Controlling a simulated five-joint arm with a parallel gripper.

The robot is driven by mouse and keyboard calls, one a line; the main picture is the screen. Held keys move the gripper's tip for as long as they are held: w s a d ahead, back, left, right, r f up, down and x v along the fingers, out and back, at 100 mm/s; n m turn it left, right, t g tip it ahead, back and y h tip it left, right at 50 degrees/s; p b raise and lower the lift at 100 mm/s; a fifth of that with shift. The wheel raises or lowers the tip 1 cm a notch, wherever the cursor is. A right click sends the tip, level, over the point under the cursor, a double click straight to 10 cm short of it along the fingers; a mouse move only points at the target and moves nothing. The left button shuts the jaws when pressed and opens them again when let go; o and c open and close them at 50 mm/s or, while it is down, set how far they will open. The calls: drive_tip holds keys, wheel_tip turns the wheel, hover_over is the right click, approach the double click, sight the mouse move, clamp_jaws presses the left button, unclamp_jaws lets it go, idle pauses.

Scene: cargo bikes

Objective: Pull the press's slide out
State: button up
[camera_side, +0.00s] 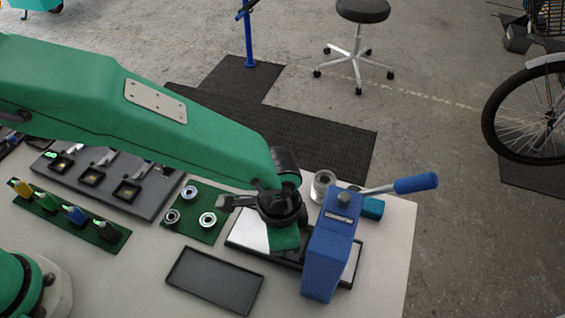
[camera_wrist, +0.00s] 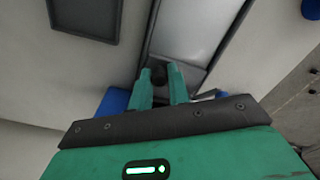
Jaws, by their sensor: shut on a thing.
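The blue press (camera_side: 330,250) stands near the right end of the table, with a lever ending in a blue handle (camera_side: 415,183). Its slide (camera_side: 252,234) is a silver plate in a dark-edged track that runs under the press body. In the wrist view the slide (camera_wrist: 190,30) stretches away beyond my fingers. My gripper (camera_wrist: 160,72) has its two green fingers on either side of a small dark knob (camera_wrist: 158,76) at the slide's near end, shut on it. In the side view my gripper (camera_side: 286,240) is just left of the press, and the knob is hidden.
An empty dark tray (camera_side: 214,281) lies in front of the slide. A green board (camera_side: 195,226) with several metal rings is to the left. A clear cylinder (camera_side: 322,186) and a teal block (camera_side: 372,208) stand behind the press. The table's right edge is close.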

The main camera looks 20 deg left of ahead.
sight(236, 236)
drive_tip(key=shift+s+a+f, duration=0.1)
drive_tip(key=shift+a+f, duration=0.05)
drive_tip(key=shift+a, duration=2.15)
drive_tip(key=shift+a+f, duration=0.15)
drive_tip(key=shift+a, duration=2.1)
drive_tip(key=o, duration=0.7)
drive_tip(key=shift+s, duration=0.1)
drive_tip(key=shift+r, duration=0.15)
drive_tip(key=shift+d+r, duration=0.15)
drive_tip(key=shift+r, duration=2.15)
drive_tip(key=shift+r, duration=0.15)
